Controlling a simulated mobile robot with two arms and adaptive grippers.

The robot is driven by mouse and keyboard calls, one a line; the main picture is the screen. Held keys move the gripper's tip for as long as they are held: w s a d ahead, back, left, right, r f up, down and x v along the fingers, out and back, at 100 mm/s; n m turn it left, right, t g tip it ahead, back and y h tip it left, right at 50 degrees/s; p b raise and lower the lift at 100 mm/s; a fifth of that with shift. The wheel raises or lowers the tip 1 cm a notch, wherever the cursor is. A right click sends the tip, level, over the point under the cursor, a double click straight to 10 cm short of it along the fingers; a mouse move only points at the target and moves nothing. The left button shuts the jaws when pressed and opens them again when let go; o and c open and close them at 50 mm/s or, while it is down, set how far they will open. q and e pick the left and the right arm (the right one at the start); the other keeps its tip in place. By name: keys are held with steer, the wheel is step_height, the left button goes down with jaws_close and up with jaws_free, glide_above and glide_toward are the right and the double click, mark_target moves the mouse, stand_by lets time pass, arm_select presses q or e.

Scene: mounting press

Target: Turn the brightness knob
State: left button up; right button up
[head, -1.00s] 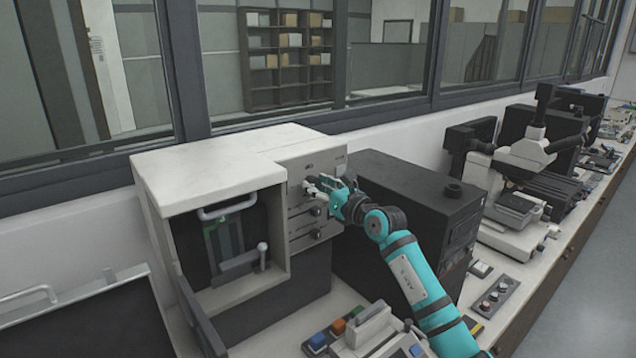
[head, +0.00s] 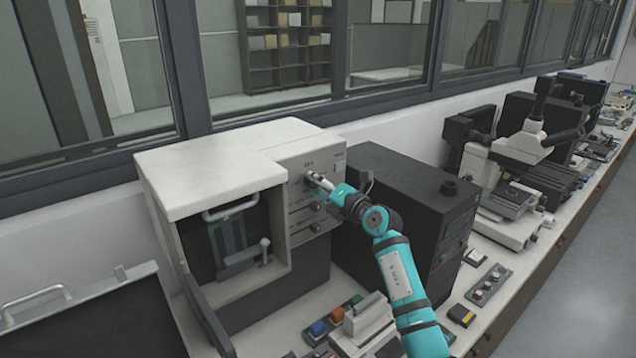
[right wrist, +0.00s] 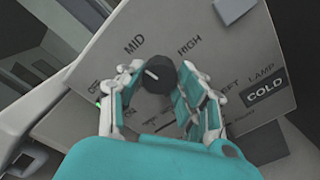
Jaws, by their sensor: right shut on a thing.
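The brightness knob (right wrist: 157,76) is a dark round knob with a pale pointer line, on a tilted-looking pale panel in the right wrist view. The words MID and HIGH stand around it. My right gripper (right wrist: 160,80) has one finger on each side of the knob and is shut on it. In the head view my right gripper (head: 318,183) is at the upper part of the white machine's control panel (head: 325,160), and hides the knob there. My left gripper is not in view.
More dark knobs (head: 315,207) sit lower on the panel. A black box unit (head: 400,185) stands close to the right of the machine, behind my right arm. Coloured buttons (head: 318,328) and a microscope (head: 520,165) are on the bench.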

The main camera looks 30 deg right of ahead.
steer(key=shift+m, duration=0.9)
steer(key=o, duration=1.1)
steer(key=shift+o, duration=0.2)
steer(key=shift+s, duration=0.15)
steer(key=s+d, duration=0.1)
steer(key=s, duration=1)
steer(key=shift+s, duration=0.35)
